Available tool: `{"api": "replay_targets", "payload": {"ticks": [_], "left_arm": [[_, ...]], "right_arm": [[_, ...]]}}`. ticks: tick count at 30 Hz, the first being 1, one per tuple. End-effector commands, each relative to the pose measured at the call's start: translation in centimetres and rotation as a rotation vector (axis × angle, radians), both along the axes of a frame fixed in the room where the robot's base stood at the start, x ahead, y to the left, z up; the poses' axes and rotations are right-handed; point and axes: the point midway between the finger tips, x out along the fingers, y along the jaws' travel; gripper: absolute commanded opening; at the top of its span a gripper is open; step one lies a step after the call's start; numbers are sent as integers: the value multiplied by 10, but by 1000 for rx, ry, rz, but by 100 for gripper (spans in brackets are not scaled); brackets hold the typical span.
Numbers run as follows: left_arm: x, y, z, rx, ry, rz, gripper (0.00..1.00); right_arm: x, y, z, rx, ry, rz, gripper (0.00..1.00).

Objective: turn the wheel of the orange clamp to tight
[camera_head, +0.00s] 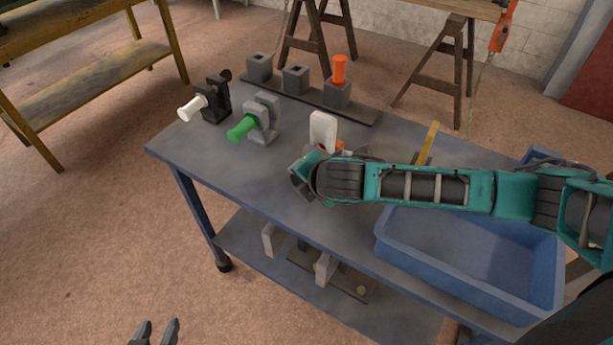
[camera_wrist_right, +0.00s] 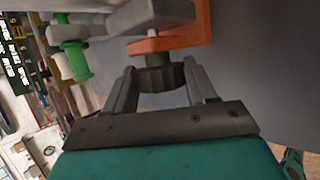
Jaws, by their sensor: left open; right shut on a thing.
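The orange clamp (camera_head: 337,146) stands on the bench, mostly hidden in the head view behind my right arm, with a pale upright plate beside it. In the right wrist view the orange clamp (camera_wrist_right: 180,38) shows close up, with a dark wheel (camera_wrist_right: 160,78) on a short grey shaft below it. My right gripper (camera_wrist_right: 160,88) has a finger on each side of the wheel and is shut on it. In the head view my right gripper (camera_head: 304,176) is partly hidden by its own arm. My left gripper (camera_head: 157,325) is open and empty at the bottom edge, away from the bench.
A blue bin (camera_head: 470,283) is at the right. The bench's (camera_head: 235,170) front left is clear.

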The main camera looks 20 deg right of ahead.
Motion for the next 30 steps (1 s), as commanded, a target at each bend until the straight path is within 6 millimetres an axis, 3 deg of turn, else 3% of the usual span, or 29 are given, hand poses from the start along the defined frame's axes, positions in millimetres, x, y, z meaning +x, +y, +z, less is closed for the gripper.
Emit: {"api": "replay_targets", "payload": {"ticks": [2, 3, 10, 20, 30], "left_arm": [[0, 0, 0, 0, 0, 0, 43], [0, 0, 0, 0, 0, 0, 43], [0, 0, 0, -1, 1, 1, 43], [-2, 0, -1, 0, 5, 0, 43], [-3, 0, -1, 0, 7, 0, 43]], "right_arm": [[0, 0, 0, -1, 0, -1, 26], [0, 0, 0, -1, 0, -1, 59], [0, 0, 0, -1, 0, -1, 81], [-2, 0, 2, 0, 1, 0, 82], [-36, -3, 37, 0, 0, 1, 82]]}}
